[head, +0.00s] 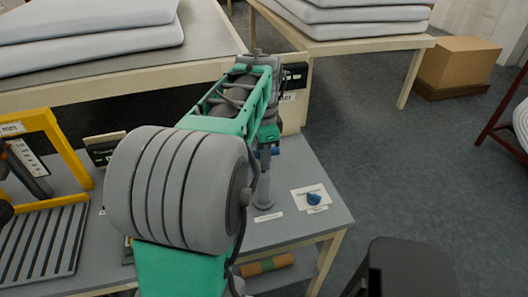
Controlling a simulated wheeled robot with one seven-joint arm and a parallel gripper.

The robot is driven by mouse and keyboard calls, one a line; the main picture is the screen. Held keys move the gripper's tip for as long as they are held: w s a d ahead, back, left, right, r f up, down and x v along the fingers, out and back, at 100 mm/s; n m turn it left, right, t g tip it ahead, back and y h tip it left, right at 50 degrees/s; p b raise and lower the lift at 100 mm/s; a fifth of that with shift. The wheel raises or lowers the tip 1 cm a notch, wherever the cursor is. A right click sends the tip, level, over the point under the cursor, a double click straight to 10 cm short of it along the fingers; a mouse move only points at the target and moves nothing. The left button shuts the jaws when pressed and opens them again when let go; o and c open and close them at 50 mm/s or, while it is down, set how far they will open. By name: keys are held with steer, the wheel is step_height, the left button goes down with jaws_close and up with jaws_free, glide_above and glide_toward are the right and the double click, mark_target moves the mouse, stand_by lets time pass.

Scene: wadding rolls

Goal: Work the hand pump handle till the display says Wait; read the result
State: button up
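My green and grey arm reaches away over the grey bench and hides much of it. My gripper (267,141) is at its far end, just above a grey upright post (264,190) that looks like the hand pump. A bit of blue, perhaps its handle, shows beside the gripper. I cannot tell whether the fingers touch it or are open or shut. A dark display (295,75) stands behind the arm, partly covered; its text is too small to read. Another dark display (101,153) at the left is partly hidden by my arm.
A blue knob (314,198) sits on a white card near the bench's right edge. A yellow frame (60,150) with a slatted grey bed stands at left. Tables with pale wadding (90,30) stand behind. A cardboard box (458,62) and open floor lie right.

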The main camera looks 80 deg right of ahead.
mark_target(263, 173)
steer(key=shift+f+b, duration=0.35)
steer(key=shift+f, duration=0.4)
steer(key=shift+f, duration=0.1)
steer(key=shift+f+b, duration=0.55)
steer(key=shift+f, duration=0.25)
steer(key=shift+a+f, duration=0.3)
steer(key=shift+f, duration=0.35)
steer(key=shift+b, duration=0.3)
steer(key=r+p, duration=0.2)
steer(key=r, duration=0.1)
steer(key=r+p, duration=0.3)
steer(key=r, duration=0.1)
steer(key=r+p, duration=0.3)
steer(key=r, duration=0.1)
steer(key=shift+d, duration=0.25)
